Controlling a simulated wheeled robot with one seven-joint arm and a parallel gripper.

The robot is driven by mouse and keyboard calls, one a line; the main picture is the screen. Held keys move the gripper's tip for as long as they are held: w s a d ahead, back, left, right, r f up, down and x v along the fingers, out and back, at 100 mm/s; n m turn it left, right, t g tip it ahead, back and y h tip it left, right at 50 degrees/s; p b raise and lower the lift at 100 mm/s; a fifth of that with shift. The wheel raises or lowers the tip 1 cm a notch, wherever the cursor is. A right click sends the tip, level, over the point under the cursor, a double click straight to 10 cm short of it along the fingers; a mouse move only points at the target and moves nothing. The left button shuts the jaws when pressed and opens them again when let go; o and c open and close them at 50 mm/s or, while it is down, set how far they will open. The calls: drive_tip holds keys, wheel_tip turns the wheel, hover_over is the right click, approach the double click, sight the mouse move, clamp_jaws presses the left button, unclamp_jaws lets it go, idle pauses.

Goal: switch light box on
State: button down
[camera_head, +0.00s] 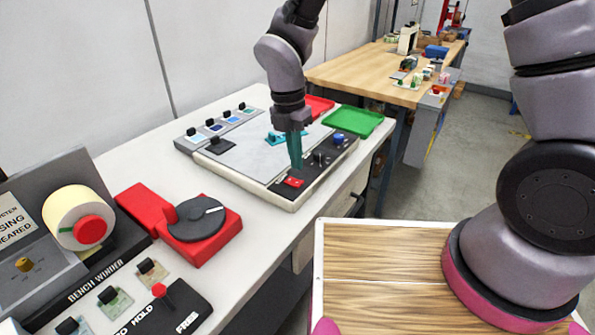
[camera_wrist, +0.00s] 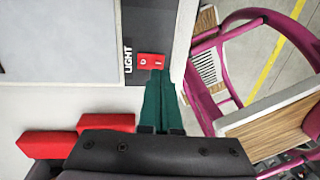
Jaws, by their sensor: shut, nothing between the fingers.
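The light box (camera_head: 238,155) is a grey panel with a dark control strip on the white bench. Its red rocker switch (camera_head: 293,182) sits at the near end of the strip. In the wrist view the switch (camera_wrist: 151,60) lies beside the word LIGHT, with "O" and "I" marks on it. My gripper (camera_head: 296,166) points down over the strip with its teal fingers shut and empty. In the wrist view the fingertips (camera_wrist: 160,74) are right at the switch's near edge, by the "I" end. I cannot tell whether they touch it.
A green tray (camera_head: 353,121) and a red tray (camera_head: 318,106) lie behind the strip. Knobs (camera_head: 320,157) rise from the strip near my gripper. A red device with a dark dial (camera_head: 196,219) and the bench winder (camera_head: 78,217) stand at left.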

sight(299, 182)
drive_tip(key=shift+s+d+f, duration=0.1)
drive_tip(key=shift+d+f, duration=0.1)
drive_tip(key=shift+f, duration=1.7)
drive_tip(key=shift+s+d+f, duration=0.1)
drive_tip(key=shift+f, duration=0.1)
drive_tip(key=shift+w+a+r, duration=0.2)
drive_tip(key=shift+w+a, duration=0.25)
drive_tip(key=shift+a, duration=0.25)
drive_tip(key=shift+r, duration=0.55)
wheel_tip(299, 182, up, 13)
drive_tip(key=d, duration=0.1)
drive_tip(key=shift+s+d, duration=0.25)
drive_tip(key=shift+s, duration=0.15)
